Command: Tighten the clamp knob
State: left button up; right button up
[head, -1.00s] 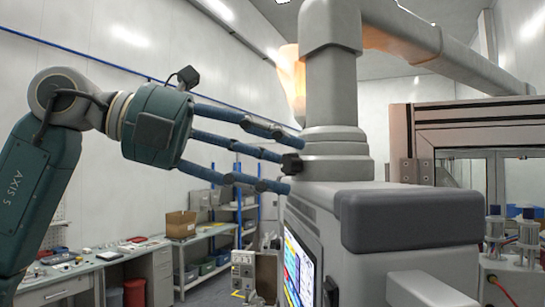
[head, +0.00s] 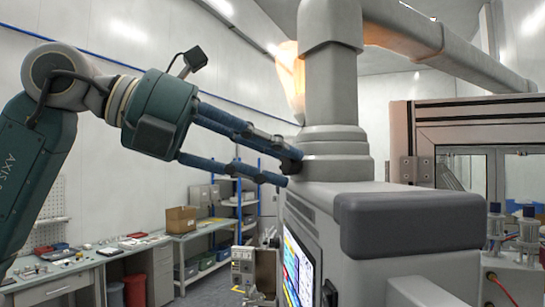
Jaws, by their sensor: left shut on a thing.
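The clamp knob (head: 297,166) is a small black part on the left side of the grey column's collar (head: 335,150), low on the column above the machine housing. My left gripper (head: 288,164) reaches in from the left with its long blue fingers shut on the knob. The fingertips hide most of the knob. The wrist is rolled so that the fingers lie one above another at a slant. My right gripper is not in view.
The grey housing (head: 350,262) with a dark padded block (head: 413,223) and a lit screen (head: 299,268) stands below the column. A bench (head: 120,252) with a cardboard box (head: 180,219) and a shelf rack (head: 246,200) stand behind at left. A framed enclosure (head: 470,125) is at right.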

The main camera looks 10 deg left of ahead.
pick_arm(q)
jog(key=shift+s+d+f+m+t+y, duration=0.15)
jog(key=shift+m+t+y, duration=0.4)
jog(key=shift+m, duration=0.55)
jog(key=shift+f, duration=0.1)
jog(key=o, duration=1.1)
jog(key=shift+s+r, duration=0.1)
jog(key=shift+r, duration=0.1)
jog(key=shift+s+a+r, duration=0.15)
jog(key=shift+a+r, duration=0.1)
jog(key=shift+a, duration=0.2)
jog(key=v, duration=1.1)
jog(key=shift+s+d, duration=0.1)
